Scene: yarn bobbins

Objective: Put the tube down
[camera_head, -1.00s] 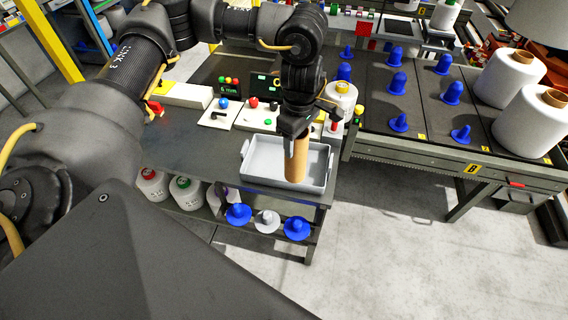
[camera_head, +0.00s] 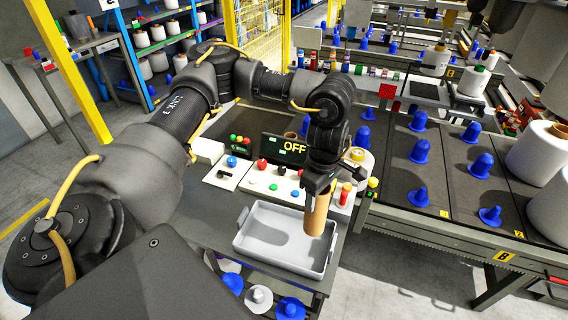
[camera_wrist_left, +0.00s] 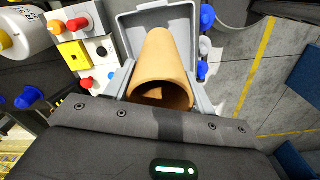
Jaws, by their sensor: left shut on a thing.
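A tan cardboard tube (camera_head: 317,214) hangs upright from my left gripper (camera_head: 319,188), which is shut on its upper end. The lower end is over the right part of a grey tray (camera_head: 268,234) on the dark table. I cannot tell whether it touches the tray floor. In the left wrist view the tube (camera_wrist_left: 163,66) points away from me with its hollow near end facing me, and the tray (camera_wrist_left: 128,36) lies behind it. My right gripper is not in view.
A control panel with coloured buttons (camera_head: 272,181) and a black screen reading OFF (camera_head: 284,149) stand behind the tray. To the right, a conveyor bench holds blue pegs (camera_head: 420,151) and white bobbins (camera_head: 541,152). The left part of the tray is empty.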

